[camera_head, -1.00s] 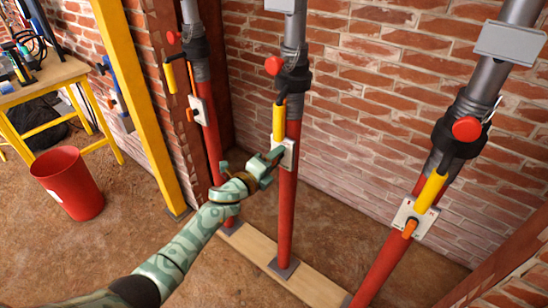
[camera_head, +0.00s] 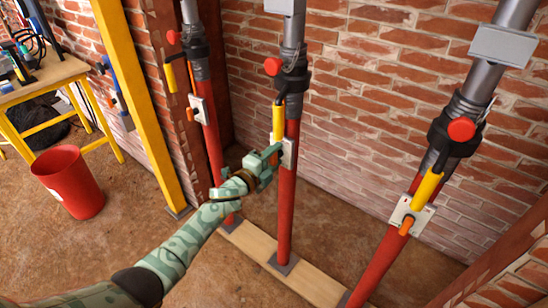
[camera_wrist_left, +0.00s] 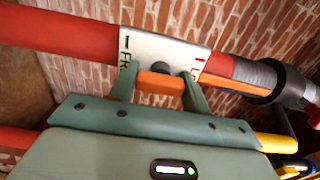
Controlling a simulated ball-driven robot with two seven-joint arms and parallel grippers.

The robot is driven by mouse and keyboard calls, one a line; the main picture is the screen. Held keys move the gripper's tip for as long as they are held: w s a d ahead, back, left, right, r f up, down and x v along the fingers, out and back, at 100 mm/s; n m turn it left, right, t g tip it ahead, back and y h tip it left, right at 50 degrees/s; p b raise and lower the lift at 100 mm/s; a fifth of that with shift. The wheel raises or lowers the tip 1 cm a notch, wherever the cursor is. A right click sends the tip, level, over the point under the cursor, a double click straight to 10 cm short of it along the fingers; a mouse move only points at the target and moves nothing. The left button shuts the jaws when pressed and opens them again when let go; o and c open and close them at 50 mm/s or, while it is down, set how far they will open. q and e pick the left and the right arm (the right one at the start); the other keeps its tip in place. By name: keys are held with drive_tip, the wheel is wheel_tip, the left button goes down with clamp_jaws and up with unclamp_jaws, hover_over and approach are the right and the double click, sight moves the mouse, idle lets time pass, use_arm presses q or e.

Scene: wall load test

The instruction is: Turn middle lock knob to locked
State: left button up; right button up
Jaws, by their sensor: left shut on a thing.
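The middle red prop (camera_head: 287,200) carries a pale lock plate (camera_head: 288,153), partly hidden by my left gripper in the head view. In the left wrist view the plate (camera_wrist_left: 150,48) shows a green mark with partly covered letters on the left and a red mark on the right. The orange middle lock knob (camera_wrist_left: 158,85) lies between the fingers of my left gripper (camera_wrist_left: 160,90), which is shut on it. The left gripper also shows at the plate in the head view (camera_head: 272,156). The fingers hide part of the knob and lettering. My right gripper is out of view.
Similar props with orange knobs stand left (camera_head: 191,114) and right (camera_head: 405,227). A yellow handle (camera_head: 278,122) hangs just above the middle plate. A wooden board (camera_head: 262,255) lies under the props. A red bucket (camera_head: 68,182) and a yellow-legged table (camera_head: 45,78) are at left.

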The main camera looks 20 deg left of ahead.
use_arm(q)
drive_tip(key=shift+f, duration=0.1)
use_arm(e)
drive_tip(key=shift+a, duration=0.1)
use_arm(q)
drive_tip(key=o, duration=1)
drive_tip(key=shift+c, duration=0.2)
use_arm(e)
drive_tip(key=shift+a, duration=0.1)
use_arm(q)
drive_tip(key=shift+s, duration=0.1)
drive_tip(key=shift+s+a+p, duration=0.2)
drive_tip(key=shift+s+p, duration=0.1)
drive_tip(key=p+v, duration=0.4)
drive_tip(key=v, duration=1.1)
drive_tip(key=shift+s, duration=0.25)
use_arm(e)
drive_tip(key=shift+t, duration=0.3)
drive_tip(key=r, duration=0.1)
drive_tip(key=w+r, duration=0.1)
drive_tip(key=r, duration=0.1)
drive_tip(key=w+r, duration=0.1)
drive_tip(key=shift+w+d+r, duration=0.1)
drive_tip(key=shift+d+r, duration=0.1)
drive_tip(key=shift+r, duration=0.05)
use_arm(q)
drive_tip(key=shift+a, duration=0.1)
